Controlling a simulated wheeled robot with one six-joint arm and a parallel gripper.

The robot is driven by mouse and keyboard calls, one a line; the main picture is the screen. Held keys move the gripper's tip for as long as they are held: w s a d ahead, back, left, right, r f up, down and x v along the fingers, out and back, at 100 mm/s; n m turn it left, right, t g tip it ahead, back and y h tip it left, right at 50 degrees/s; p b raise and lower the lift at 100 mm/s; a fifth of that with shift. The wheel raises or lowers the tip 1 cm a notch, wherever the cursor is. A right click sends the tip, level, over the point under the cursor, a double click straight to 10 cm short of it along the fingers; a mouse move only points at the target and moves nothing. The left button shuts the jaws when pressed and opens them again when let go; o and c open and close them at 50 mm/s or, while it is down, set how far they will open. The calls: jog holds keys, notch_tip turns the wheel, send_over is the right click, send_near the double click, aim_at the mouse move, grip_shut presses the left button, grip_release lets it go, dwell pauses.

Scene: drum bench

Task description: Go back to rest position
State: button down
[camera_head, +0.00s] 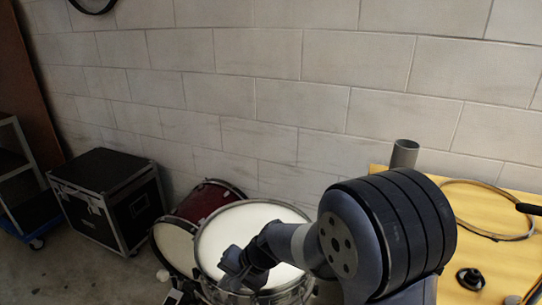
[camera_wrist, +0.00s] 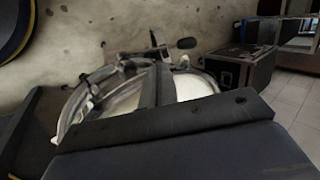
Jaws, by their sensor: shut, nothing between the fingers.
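My gripper (camera_wrist: 158,68) shows in the wrist view with its two dark fingers close together, shut and empty. The fingers stand out in front of a drum with a pale head and metal rim (camera_wrist: 122,104). Whether they touch it cannot be told. In the head view my arm reaches from the lower right out over a white-headed drum (camera_head: 240,222). The arm covers part of that drum's head, and the fingertips are not clear there.
A red drum (camera_head: 211,200) leans behind the white-headed one. A black flight case (camera_head: 105,196) stands left, before a block wall (camera_head: 270,90). At right, a yellow bench top (camera_head: 490,262) carries a hoop (camera_head: 483,232), a grey tube (camera_head: 404,154) and a small black part (camera_head: 470,279).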

jog(key=b, duration=0.1)
jog(key=d+y+b, duration=0.1)
jog(key=b, duration=0.1)
jog(key=s+d+b, duration=0.1)
jog(key=b, duration=0.1)
jog(key=shift+d+f+t+y, duration=0.2)
jog(key=shift+f+t+y, duration=0.1)
jog(key=shift+f+y, duration=0.1)
jog(key=shift+r+b, duration=0.15)
jog(key=shift+b, duration=0.15)
jog(key=shift+d+r, duration=0.1)
